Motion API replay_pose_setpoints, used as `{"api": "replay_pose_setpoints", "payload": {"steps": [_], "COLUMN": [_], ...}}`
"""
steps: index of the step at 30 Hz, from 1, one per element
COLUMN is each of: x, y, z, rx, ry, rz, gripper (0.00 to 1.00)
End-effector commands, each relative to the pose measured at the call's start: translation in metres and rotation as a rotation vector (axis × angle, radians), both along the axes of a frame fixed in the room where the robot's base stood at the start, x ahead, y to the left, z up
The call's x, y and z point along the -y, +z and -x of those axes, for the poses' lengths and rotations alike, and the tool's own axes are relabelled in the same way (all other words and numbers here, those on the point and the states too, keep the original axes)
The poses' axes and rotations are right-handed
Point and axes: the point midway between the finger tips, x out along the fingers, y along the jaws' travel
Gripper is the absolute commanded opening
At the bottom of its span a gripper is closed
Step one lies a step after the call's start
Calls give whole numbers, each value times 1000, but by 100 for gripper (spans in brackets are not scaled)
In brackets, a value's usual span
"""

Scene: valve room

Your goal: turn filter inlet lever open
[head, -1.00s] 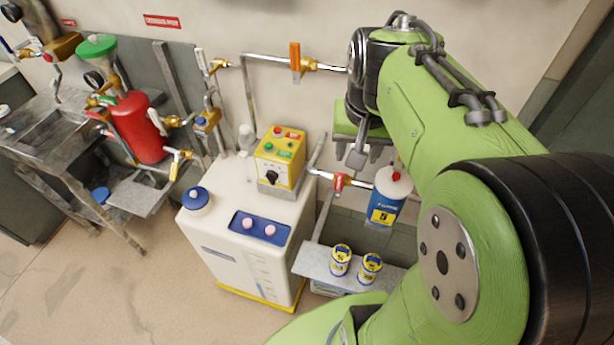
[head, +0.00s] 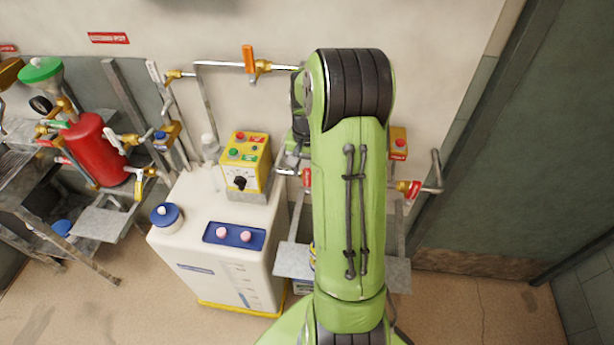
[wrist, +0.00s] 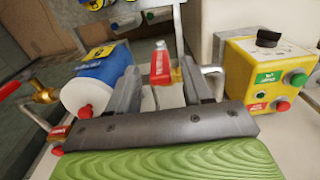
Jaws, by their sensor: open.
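A red lever (wrist: 160,66) sits on a short pipe between the blue-and-white filter canister (wrist: 97,80) and the yellow control box (wrist: 265,80). I take it for the filter inlet lever; no label on it is readable. In the head view the red lever (head: 307,180) shows just left of my arm. My gripper (wrist: 162,76) is open in the wrist view, with the red lever showing between its fingers. Whether they touch it I cannot tell. In the head view my arm hides the canister and most of my gripper.
A second red-handled valve (head: 408,188) is on the pipe right of my arm. An orange lever (head: 249,58) stands on the upper pipe. A white tank (head: 215,250) is to the left, and a metal shelf (head: 397,273) is below. The floor at right is clear.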

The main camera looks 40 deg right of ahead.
Motion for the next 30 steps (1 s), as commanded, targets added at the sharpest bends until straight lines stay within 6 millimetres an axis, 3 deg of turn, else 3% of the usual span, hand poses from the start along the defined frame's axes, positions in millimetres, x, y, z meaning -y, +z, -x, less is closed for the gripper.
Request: {"api": "replay_pose_setpoints", "payload": {"steps": [4, 13, 23, 30], "x": [0, 0, 0, 0], "y": [-21, -23, -23, -23], "z": [0, 0, 0, -1], "rx": [0, 1, 1, 1], "ry": [1, 2, 2, 2], "rz": [-1, 0, 0, 0], "gripper": [50, 50, 0, 0]}}
